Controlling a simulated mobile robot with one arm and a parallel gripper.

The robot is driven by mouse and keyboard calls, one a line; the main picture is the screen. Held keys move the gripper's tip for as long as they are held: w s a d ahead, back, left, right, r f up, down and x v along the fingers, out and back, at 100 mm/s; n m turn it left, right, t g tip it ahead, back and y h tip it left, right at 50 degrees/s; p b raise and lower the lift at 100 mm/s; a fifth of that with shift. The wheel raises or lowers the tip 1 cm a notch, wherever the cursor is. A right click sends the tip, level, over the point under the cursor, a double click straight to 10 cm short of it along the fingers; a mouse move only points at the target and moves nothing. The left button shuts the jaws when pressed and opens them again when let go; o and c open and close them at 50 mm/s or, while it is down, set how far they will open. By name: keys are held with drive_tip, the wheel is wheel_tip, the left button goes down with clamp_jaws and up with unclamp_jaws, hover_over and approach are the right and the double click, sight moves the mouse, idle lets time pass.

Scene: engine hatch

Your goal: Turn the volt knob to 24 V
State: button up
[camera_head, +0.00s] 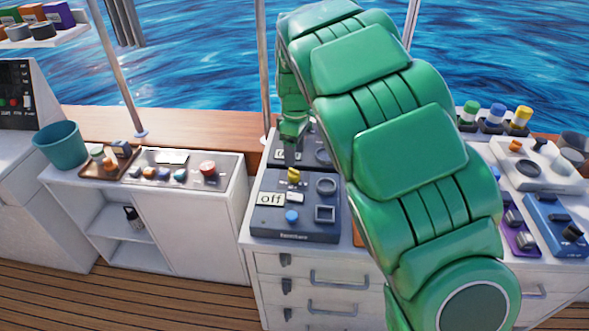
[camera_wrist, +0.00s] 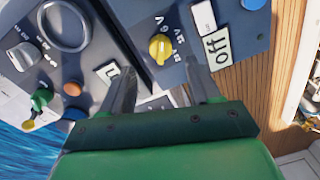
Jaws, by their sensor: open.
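The yellow volt knob (camera_head: 293,174) is on the dark blue-grey panel (camera_head: 262,222) on the middle cabinet. My gripper (camera_wrist: 163,68) is open and empty. Its two fingers are on either side of the knob in the picture, pointing at the panel. I cannot tell whether they touch it. In the head view my gripper (camera_head: 290,155) is just above the knob.
A second dark panel (camera_head: 315,140) with another label lies behind. My green arm hides much of the right side.

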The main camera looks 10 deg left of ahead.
sight(294, 170)
drive_tip(key=f, duration=0.6)
drive_tip(key=shift+s+f, duration=0.2)
drive_tip(key=shift+f, duration=0.1)
drive_tip(key=shift+c, duration=0.4)
drive_tip(key=c, duration=1)
